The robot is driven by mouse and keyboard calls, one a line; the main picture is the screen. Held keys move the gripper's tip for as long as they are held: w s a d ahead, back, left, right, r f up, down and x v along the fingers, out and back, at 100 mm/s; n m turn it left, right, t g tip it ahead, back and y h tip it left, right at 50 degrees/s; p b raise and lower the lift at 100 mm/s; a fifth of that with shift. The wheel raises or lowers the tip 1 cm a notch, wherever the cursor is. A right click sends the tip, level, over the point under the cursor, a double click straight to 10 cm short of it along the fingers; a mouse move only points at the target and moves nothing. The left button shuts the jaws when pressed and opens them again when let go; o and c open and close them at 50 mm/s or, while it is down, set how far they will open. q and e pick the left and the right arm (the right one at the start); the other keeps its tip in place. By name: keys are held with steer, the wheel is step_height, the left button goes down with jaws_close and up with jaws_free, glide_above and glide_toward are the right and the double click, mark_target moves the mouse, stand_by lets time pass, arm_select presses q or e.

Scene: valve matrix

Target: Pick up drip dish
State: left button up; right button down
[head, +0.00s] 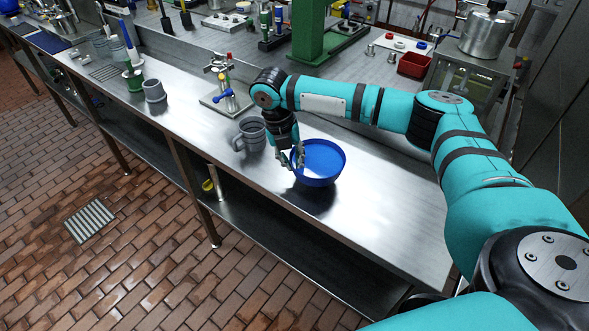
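A round blue bowl (322,160), which looks like the drip dish, is at the front part of the steel counter. A dark reflection or shadow shows just below it, and I cannot tell whether its base touches the counter. My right gripper (297,157) points down at the bowl's left rim, with its fingertips close to or around that rim. The fingers are small and partly overlap the bowl, so I cannot tell whether they are shut on it. My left gripper is not in view.
A grey mug (252,134) stands just left of my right gripper. A small valve stand with a blue handle (224,97) is behind it. A red bin (413,65) and a steel pot (487,32) are at the back right. The counter (385,205) right of the bowl is clear.

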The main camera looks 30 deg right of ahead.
steer(key=s+a+b, duration=0.1)
steer(key=s+a, duration=0.2)
steer(key=a, duration=0.4)
steer(key=s+a+r, duration=0.1)
steer(key=s+a, duration=0.2)
steer(key=a, duration=0.4)
steer(key=shift+s+a+b, duration=0.15)
steer(key=shift+s+b, duration=0.05)
steer(key=shift+b, duration=0.15)
steer(key=shift+r, duration=0.1)
